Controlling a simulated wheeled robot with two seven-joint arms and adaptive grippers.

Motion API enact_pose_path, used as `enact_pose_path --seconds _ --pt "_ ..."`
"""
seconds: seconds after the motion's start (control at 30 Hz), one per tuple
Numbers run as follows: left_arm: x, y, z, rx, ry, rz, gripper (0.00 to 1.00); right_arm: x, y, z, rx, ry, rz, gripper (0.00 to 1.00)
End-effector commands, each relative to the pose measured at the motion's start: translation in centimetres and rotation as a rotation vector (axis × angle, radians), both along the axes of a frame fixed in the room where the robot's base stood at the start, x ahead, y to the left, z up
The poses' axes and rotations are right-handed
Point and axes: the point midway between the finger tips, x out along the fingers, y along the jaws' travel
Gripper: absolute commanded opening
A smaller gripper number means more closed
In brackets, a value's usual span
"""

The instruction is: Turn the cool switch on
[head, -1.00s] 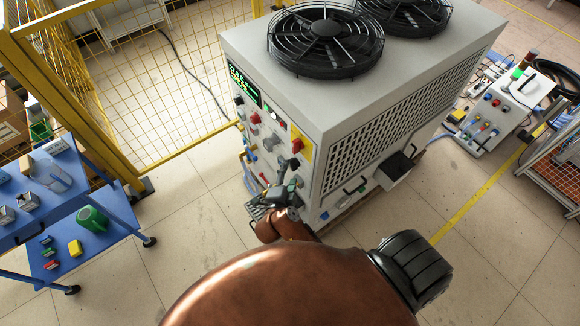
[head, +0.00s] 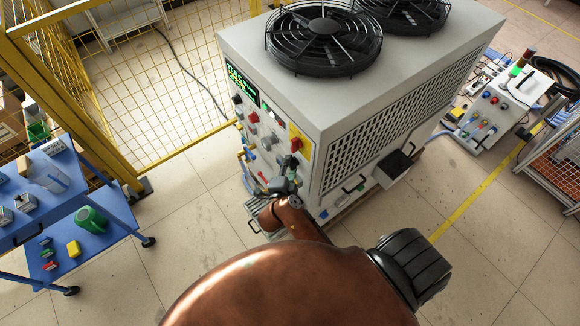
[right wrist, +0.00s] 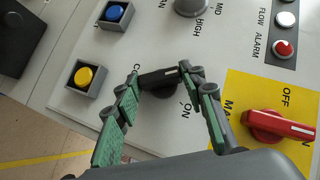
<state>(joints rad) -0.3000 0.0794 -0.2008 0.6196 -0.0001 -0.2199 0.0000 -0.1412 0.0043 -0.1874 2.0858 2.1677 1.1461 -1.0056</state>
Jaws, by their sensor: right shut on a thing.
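The cool switch is a black rotary knob (right wrist: 160,81) on the machine's pale control panel (right wrist: 65,70). In the right wrist view its bar lies roughly level, with a white mark near its right end. An "ON" label sits below right of it; a label starting "CO" at its left is partly hidden. My right gripper (right wrist: 160,80) has its two green-padded fingers on either side of the knob, shut on it. In the head view my right gripper (head: 286,184) is at the lower front panel, where it covers the knob. My left gripper is out of view.
A red main switch (right wrist: 275,124) on a yellow plate is right of the fingers. Yellow (right wrist: 88,77) and blue (right wrist: 116,13) buttons and a grey knob (right wrist: 193,5) are close by. A blue cart (head: 110,205) stands left; floor between is clear.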

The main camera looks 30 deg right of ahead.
Motion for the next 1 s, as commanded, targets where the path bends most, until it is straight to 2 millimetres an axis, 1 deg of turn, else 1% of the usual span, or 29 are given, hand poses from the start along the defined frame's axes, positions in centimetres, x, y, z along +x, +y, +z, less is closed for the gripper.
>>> enact_pose_path --seconds 0.03,0.23,0.27,0.47,0.67,0.87,1.0 --pt "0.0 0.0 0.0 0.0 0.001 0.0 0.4 0.0 0.0 0.0 0.001 0.001 0.0 0.28" --pt "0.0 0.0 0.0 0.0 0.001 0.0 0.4 0.0 0.0 -0.1 0.001 0.002 -0.001 0.14" --pt "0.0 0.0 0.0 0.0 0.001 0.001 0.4 0.0 0.0 -0.1 0.001 0.002 -0.001 0.13" --pt "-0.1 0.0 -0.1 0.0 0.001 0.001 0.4 -0.1 0.0 -0.2 0.002 -0.015 0.0 0.13" --pt "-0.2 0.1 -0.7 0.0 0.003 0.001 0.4 -0.2 0.1 -0.5 0.009 -0.091 0.001 0.13" --pt "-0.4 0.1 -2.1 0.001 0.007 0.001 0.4 -0.2 0.1 -1.0 0.021 -0.237 0.002 0.13" --pt "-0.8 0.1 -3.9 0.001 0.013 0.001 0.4 -0.2 0.2 -1.3 0.03 -0.367 0.003 0.13"
